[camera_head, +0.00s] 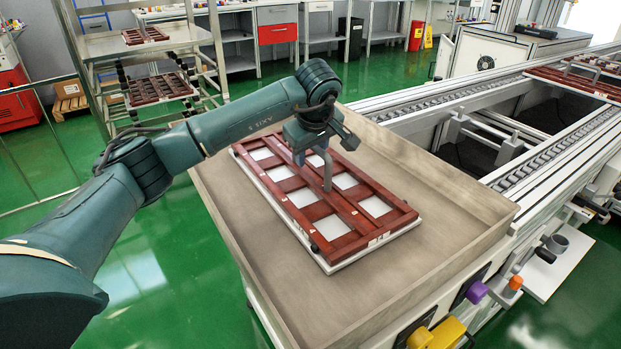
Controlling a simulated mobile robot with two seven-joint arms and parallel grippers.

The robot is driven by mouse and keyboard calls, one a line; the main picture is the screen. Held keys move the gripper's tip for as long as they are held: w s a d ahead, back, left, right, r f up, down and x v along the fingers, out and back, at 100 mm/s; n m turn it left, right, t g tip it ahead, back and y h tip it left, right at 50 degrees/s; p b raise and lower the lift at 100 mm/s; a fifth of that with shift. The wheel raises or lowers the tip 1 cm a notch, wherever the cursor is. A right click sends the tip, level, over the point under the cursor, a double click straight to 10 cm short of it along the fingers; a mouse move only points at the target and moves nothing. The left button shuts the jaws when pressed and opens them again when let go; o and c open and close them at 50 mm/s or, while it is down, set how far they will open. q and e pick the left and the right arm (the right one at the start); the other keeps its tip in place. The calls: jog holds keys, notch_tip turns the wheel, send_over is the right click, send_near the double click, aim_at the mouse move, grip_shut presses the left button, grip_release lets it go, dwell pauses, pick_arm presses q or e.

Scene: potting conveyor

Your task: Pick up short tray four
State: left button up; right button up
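A reddish-brown slatted tray (348,243) with white panels showing in its openings lies flat on a white base on the wooden-walled table. A small pale label sits on its near edge. Whether the fingers touch or hold the bar cannot be told, and the gripper hides part of the tray. My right gripper is not in view.
The table's raised wall (430,178) surrounds the tray. A metal rack (90,45) at the back left holds similar brown trays (157,88). A conveyor (545,150) runs along the right, with another brown tray (580,80) at its far end.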

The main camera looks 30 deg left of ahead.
pick_arm(q)
jog(key=shift+f, duration=0.25)
dwell(0.4)
grip_shut()
dwell(1.3)
